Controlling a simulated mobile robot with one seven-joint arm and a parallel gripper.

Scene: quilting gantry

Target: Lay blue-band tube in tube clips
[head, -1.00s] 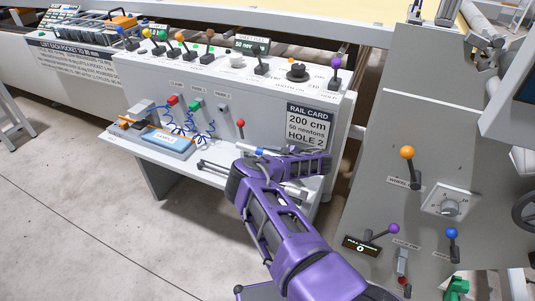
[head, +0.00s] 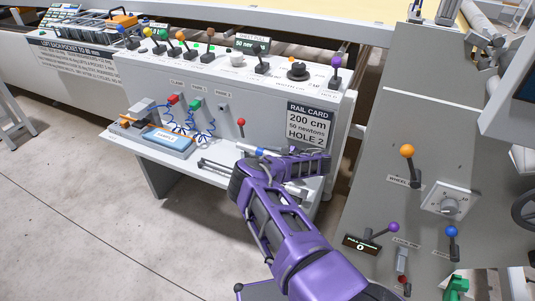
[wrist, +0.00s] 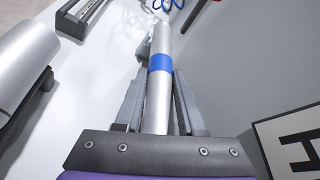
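The blue-band tube (wrist: 161,58) is a silver tube with a bright blue ring, running up the middle of the wrist view. My gripper (wrist: 160,75) has one grey finger close against each side of it and looks shut on it. In the head view the tube (head: 249,150) pokes out left of my purple wrist, in front of the grey console and above its shelf. The tube's near end is hidden by my gripper.
A thick silver cylinder (wrist: 22,62) in a dark bracket lies left in the wrist view. The shelf (head: 128,146) holds a blue sample pad (head: 168,140). A red-knobbed lever (head: 241,124) stands out behind the tube. The rail card (head: 308,123) is on the console face.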

